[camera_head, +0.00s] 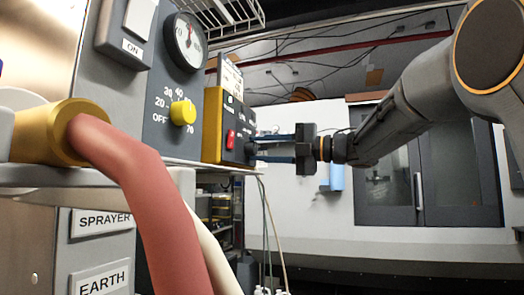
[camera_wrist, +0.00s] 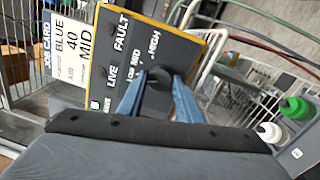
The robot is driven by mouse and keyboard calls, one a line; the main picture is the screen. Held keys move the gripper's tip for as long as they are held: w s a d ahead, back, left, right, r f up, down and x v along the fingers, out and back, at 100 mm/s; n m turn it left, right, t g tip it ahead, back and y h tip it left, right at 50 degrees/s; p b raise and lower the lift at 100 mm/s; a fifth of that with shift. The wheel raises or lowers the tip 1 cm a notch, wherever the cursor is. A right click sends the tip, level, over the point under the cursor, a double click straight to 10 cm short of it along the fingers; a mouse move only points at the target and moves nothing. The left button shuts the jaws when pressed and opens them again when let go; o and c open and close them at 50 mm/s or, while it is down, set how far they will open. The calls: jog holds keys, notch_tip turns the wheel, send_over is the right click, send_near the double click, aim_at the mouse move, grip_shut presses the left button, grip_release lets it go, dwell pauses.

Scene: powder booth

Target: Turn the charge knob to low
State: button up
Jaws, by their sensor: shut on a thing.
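The charge knob (camera_wrist: 159,74) is a dark round knob on the grey face of a yellow-edged box (camera_wrist: 135,48). LOW, MID and HIGH are printed around it in the wrist view. I cannot make out which mark it points to. The box (camera_head: 212,125) stands left of centre in the head view, seen at a slant, and its knob is mostly hidden there by the fingertips. My gripper (camera_head: 254,150) reaches in from the right. Its two blue fingers (camera_wrist: 158,86) are shut on the knob from both sides in the wrist view.
A yellow knob (camera_head: 183,112) with a number scale and a round gauge (camera_head: 186,42) sit on the panel left of the box. A red hose (camera_head: 140,175) crosses the left foreground. A job card (camera_wrist: 72,48) reading BLUE, 40, MID stands beside the box. A wire rack (camera_head: 225,15) hangs above.

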jog(key=o, duration=1)
jog(key=shift+o, duration=0.2)
jog(key=shift+d, duration=0.1)
jog(key=v, duration=0.7)
jog(key=shift+d+b, duration=0.3)
jog(key=shift+b, duration=0.05)
jog(key=shift+s+f, duration=0.1)
jog(key=shift+s, duration=0.05)
